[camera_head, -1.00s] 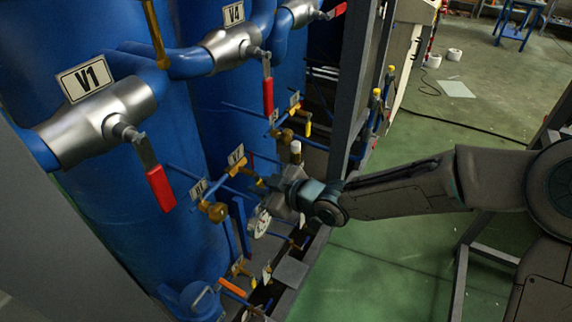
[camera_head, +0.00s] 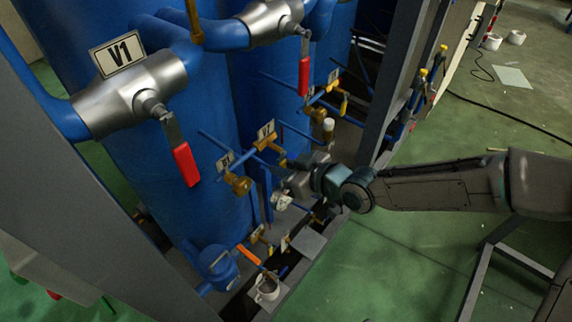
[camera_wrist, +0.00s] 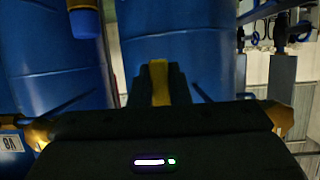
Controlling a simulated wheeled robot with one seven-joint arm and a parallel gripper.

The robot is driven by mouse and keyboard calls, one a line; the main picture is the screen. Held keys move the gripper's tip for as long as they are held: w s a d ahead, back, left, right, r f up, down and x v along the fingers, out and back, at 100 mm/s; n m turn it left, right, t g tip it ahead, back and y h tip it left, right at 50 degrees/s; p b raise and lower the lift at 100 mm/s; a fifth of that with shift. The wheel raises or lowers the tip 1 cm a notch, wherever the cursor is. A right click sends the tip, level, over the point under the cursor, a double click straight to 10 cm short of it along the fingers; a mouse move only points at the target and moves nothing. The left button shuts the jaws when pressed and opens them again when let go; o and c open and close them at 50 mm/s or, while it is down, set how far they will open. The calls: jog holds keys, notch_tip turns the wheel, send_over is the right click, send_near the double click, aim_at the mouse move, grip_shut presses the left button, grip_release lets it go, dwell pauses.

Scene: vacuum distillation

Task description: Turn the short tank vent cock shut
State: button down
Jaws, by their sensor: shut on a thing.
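A brass cock (camera_head: 265,143) with a small plate that looks like V7 sits on a thin blue pipe in front of the blue tanks. My gripper (camera_head: 285,178) is just below and right of it in the head view. In the wrist view, my gripper (camera_wrist: 159,85) is shut on a yellow lever (camera_wrist: 160,78), which stands upright between the dark fingers. Most of the lever is hidden by the fingers, and the cock's body behind them is hidden too. I cannot tell from the lever how far the cock is turned.
Another brass cock (camera_head: 238,184) is close on the left, and one with a yellow lever (camera_head: 343,104) is behind. A white gauge (camera_head: 283,200) is just below my gripper. A grey frame post (camera_head: 392,75) stands to the right. Green floor (camera_head: 405,265) is open at the front right.

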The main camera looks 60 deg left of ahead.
jog(key=shift+d+f, duration=0.1)
jog(key=shift+f, duration=0.05)
jog(key=c, duration=1.4)
grip_release()
jog(key=shift+s, duration=0.1)
jog(key=shift+o, duration=0.2)
jog(key=p+v, duration=0.1)
jog(key=v, duration=1.2)
jog(key=shift+d+r, duration=0.25)
jog(key=shift+r, duration=0.05)
jog(key=shift+w, duration=0.25)
